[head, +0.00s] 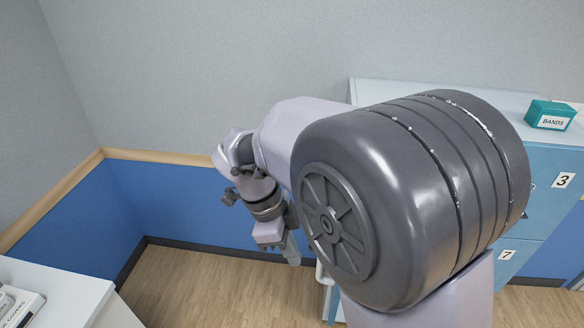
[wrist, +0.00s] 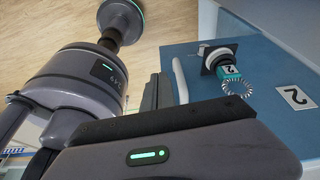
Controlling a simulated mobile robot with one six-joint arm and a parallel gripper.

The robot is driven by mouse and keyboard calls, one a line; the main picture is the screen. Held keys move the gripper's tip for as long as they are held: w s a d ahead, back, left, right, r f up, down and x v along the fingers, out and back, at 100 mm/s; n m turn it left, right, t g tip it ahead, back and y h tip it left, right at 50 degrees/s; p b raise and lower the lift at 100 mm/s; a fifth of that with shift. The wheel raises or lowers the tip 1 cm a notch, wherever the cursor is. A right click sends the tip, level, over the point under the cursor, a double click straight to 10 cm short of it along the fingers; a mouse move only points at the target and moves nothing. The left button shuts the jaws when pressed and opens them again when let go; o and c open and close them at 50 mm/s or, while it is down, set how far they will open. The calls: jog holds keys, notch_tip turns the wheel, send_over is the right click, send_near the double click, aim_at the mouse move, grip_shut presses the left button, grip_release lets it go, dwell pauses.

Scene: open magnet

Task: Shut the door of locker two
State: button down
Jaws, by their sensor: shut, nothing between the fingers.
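The blue door of locker two (wrist: 262,122) fills the right of the wrist view, with a tilted white "2" label (wrist: 293,97). A lock with a green-tagged key and a coiled ring (wrist: 228,72) sits on it. A pale bar handle (wrist: 180,79) stands beside the lock. My gripper (wrist: 160,92) is shut and empty, its dark fingers close to the handle; I cannot tell whether they touch. In the head view my gripper (head: 292,252) points down at the locker block's left side. My arm hides most of door two there, so how far it stands open is unclear.
The pale-topped locker block (head: 365,91) stands against the wall, with doors "3" (head: 548,205) and "7" (head: 515,272) showing. A green "BANDS" box (head: 551,115) sits on top. A white counter (head: 65,285) is at lower left. Wood floor (head: 190,285) between is clear.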

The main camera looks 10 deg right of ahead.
jog(key=m+b, duration=0.1)
send_near(325, 283)
notch_tip(325, 283, down, 4)
jog(key=s+a, duration=0.2)
jog(key=shift+h, duration=0.3)
jog(key=d, duration=0.1)
jog(key=s+d, duration=0.1)
jog(key=d, duration=0.1)
jog(key=shift+s+d+f, duration=0.3)
jog(key=shift+s+d, duration=0.1)
